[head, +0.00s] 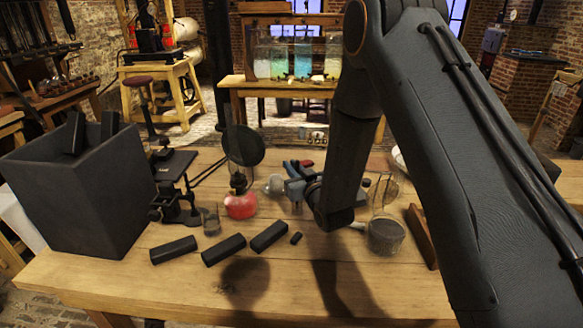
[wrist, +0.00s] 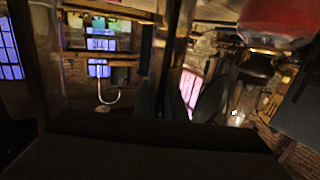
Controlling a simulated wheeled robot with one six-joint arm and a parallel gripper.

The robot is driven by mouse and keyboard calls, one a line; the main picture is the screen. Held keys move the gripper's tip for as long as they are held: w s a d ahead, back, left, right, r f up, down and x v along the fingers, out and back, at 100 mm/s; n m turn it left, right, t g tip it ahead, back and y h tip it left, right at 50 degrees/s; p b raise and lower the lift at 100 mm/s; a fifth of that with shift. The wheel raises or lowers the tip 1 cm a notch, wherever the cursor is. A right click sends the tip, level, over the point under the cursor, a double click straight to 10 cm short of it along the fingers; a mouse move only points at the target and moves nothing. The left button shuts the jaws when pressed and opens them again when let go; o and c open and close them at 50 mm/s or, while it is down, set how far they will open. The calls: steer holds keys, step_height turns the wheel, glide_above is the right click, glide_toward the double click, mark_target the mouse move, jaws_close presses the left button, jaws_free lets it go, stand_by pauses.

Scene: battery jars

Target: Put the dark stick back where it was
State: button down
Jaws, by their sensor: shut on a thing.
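My gripper (head: 298,184) is low over the middle of the table, left of my arm's bent end and partly hidden by it. In the wrist view a wide dark bar (wrist: 150,152) fills the bottom, close to the camera; it looks like a dark stick in the shut jaws, but its ends are unclear. Three dark sticks lie on the front of the table: a left one (head: 173,250), a middle one (head: 223,249) and a right one (head: 269,236). A short dark piece (head: 296,238) lies beside them. More dark sticks (head: 76,132) stick up from the grey box (head: 75,200).
A red flask (head: 240,205), a small glass (head: 211,222) and a dark metal instrument (head: 172,185) stand left of my gripper. A glass vessel (head: 385,234) and a brown bar (head: 421,236) are to its right. The table's front strip is mostly clear.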

steer(key=shift+f, duration=0.15)
steer(key=c, duration=1.8)
jaws_free()
steer(key=v, duration=0.4)
steer(key=b+v, duration=0.1)
steer(key=v, duration=0.3)
steer(key=b+v, duration=0.1)
steer(key=v, duration=0.3)
steer(key=shift+r, duration=0.25)
